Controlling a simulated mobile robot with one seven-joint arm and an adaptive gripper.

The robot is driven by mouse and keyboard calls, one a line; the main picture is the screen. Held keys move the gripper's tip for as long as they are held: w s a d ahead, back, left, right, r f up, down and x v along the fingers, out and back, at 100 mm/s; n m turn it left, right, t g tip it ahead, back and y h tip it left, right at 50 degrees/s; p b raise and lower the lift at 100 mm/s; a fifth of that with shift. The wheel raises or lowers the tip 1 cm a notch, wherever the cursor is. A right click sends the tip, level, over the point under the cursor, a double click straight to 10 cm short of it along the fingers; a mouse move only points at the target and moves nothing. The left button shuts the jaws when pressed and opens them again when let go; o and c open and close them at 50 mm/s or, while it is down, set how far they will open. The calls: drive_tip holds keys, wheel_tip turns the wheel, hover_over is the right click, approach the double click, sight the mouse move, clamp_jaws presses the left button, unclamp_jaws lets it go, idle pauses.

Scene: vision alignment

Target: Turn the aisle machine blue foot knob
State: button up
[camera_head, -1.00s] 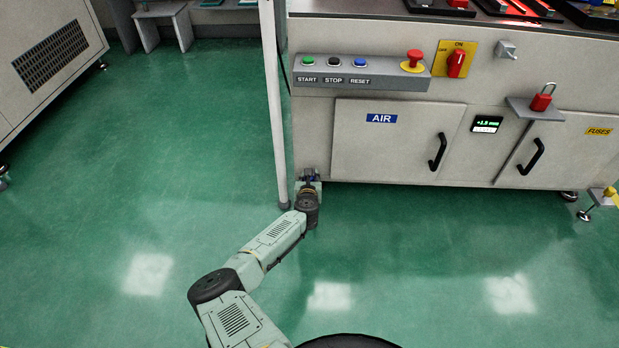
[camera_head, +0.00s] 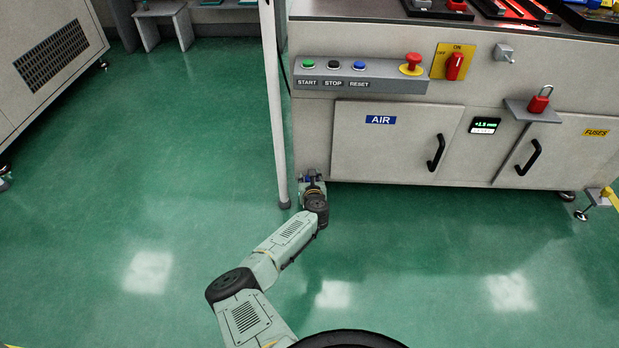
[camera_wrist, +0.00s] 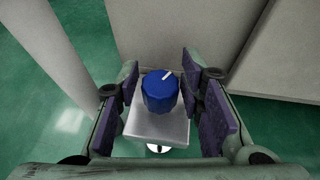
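The blue foot knob (camera_wrist: 160,92) is in the middle of the wrist view, on top of a grey metal block (camera_wrist: 158,126). A white pointer mark on its top points to the upper right. My gripper (camera_wrist: 160,82) is open, with one purple-padded finger on each side of the knob. Gaps show between the knob and both pads. In the head view my gripper (camera_head: 311,184) is low at the machine's (camera_head: 310,135) left front corner. There the knob is too small and covered to make out clearly.
A pale post (camera_head: 274,110) stands just left of my gripper. A small display (camera_head: 485,126) on the machine front seems to read +1.5 mm. The AIR door (camera_head: 385,150) is to the right. Green floor (camera_head: 420,260) in front is clear.

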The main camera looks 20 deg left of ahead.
drive_tip(key=shift+o, duration=0.9)
wheel_tip(320, 180, up, 10)
idle(0.3)
